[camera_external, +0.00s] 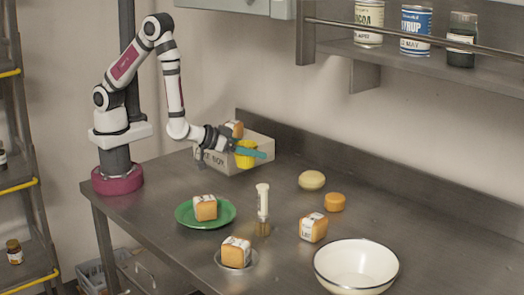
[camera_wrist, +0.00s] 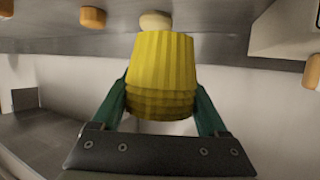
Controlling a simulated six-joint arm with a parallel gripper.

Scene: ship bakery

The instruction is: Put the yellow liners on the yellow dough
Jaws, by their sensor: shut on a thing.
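My gripper (camera_external: 249,152) is shut on a stack of yellow fluted liners (camera_external: 244,160), held in front of the pale box. The wrist view shows the liners (camera_wrist: 160,75) between my two green fingers, with several nested rims visible. A pale yellow round dough (camera_external: 311,180) lies on the steel counter, to the right of and apart from my gripper. It also shows beyond the liners in the wrist view (camera_wrist: 155,20). An orange round piece (camera_external: 335,202) lies beside the dough; it also shows in the wrist view (camera_wrist: 93,17).
A pale lettered box (camera_external: 258,142) with a loaf in it stands behind my gripper. A green plate (camera_external: 184,213) holds a loaf. Another loaf (camera_external: 313,227), a white-handled tool (camera_external: 263,200), a loaf in a small tin (camera_external: 236,252) and a white bowl (camera_external: 356,266) occupy the front.

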